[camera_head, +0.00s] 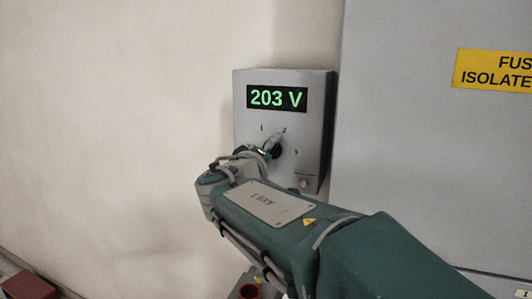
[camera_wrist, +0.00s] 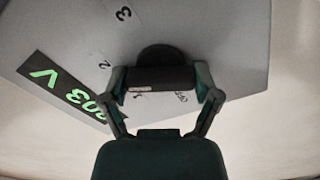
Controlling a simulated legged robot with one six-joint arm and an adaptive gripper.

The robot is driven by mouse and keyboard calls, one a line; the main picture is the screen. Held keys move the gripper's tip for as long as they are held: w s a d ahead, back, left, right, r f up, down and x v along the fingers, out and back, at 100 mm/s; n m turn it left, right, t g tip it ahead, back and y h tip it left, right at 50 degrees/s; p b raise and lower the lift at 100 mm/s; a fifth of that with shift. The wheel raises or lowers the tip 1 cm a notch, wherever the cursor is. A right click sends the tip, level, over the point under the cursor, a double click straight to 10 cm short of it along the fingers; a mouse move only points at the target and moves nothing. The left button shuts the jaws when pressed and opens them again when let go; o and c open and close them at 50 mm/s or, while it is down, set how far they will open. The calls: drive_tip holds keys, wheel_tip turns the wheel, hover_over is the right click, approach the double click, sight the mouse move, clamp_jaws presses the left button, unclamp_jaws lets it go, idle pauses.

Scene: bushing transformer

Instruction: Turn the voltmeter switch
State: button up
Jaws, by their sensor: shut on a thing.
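The voltmeter (camera_head: 313,150) is a grey wall box with a green "203 V" display (camera_head: 277,98). Below the display is a black rotary switch (camera_head: 277,153) with marks 1, 2 and 3 around it. My gripper (camera_head: 268,148) is at the switch and hides part of it. In the wrist view the panel (camera_wrist: 215,40) appears rotated, with "203 V" at the left. There the switch (camera_wrist: 162,53) has a dark bar handle, and my gripper (camera_wrist: 160,80) is shut on it, one finger at each end. I cannot tell exactly which mark the switch points to.
A large grey cabinet (camera_head: 420,150) with a yellow "FUS… ISOLATE…" label (camera_head: 495,69) stands to the right of the voltmeter. A pale bare wall (camera_head: 110,120) is to the left. A dark red box (camera_head: 22,283) is at the lower left.

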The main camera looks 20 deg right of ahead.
drive_tip(key=shift+f+m, duration=0.35)
drive_tip(key=shift+m, duration=0.05)
drive_tip(key=o, duration=1)
drive_tip(key=shift+d, duration=0.15)
drive_tip(key=shift+c, duration=0.2)
drive_tip(key=shift+r, duration=0.15)
drive_tip(key=shift+s+a, duration=0.3)
drive_tip(key=shift+a, duration=0.15)
drive_tip(key=v, duration=1.1)
drive_tip(key=shift+s, duration=0.1)
